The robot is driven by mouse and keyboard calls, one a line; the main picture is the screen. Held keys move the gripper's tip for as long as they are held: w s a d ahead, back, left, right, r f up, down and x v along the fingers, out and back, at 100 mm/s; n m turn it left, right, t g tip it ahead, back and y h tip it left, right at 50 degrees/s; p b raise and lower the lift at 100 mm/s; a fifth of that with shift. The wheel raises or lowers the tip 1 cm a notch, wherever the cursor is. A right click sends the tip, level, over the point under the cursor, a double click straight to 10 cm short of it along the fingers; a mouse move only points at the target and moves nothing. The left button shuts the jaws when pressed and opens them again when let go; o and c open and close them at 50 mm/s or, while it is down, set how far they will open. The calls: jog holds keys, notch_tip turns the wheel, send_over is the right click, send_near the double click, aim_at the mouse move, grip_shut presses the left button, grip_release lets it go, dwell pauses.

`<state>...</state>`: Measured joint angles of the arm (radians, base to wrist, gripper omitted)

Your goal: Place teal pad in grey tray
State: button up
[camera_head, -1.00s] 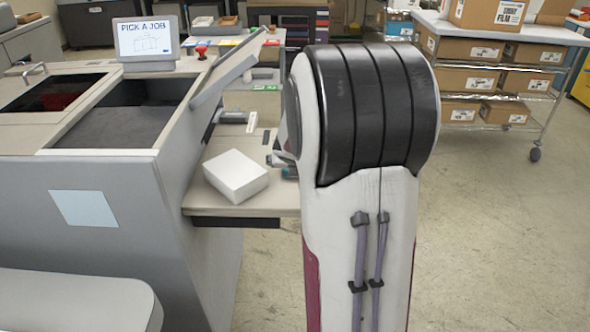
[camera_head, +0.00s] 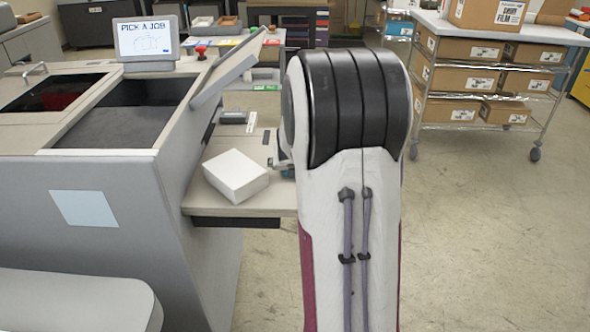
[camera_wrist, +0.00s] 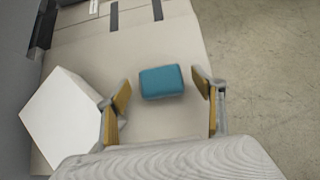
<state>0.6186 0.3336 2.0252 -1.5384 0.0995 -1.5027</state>
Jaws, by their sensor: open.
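The teal pad (camera_wrist: 162,82) is a small rounded block lying on the beige shelf (camera_wrist: 178,45) in the wrist view. My gripper (camera_wrist: 160,95) is open, with one finger to the left of the pad and one to its right. The fingers look apart from the pad, and I cannot tell the height between them. In the head view my arm covers most of the gripper, and only a sliver of teal (camera_head: 288,173) shows beside the arm. I see no tray that I can make out as the grey tray.
A white box (camera_head: 236,175) stands on the shelf left of the pad; it also shows close to my left finger in the wrist view (camera_wrist: 66,118). The grey machine (camera_head: 110,220) borders the shelf on the left. Open floor lies to the right. A cart with boxes (camera_head: 490,80) stands behind.

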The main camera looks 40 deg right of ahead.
jog(key=shift+w+d+f, duration=0.15)
jog(key=shift+f, duration=0.05)
dwell(0.5)
jog(key=c, duration=1.1)
jog(key=shift+o, duration=0.2)
jog(key=shift+r, duration=0.95)
jog(key=shift+r, duration=0.5)
jog(key=shift+r, duration=0.3)
jog(key=s+a, duration=1.2)
jog(key=s, duration=0.1)
jog(key=shift+a, duration=0.2)
dwell(0.4)
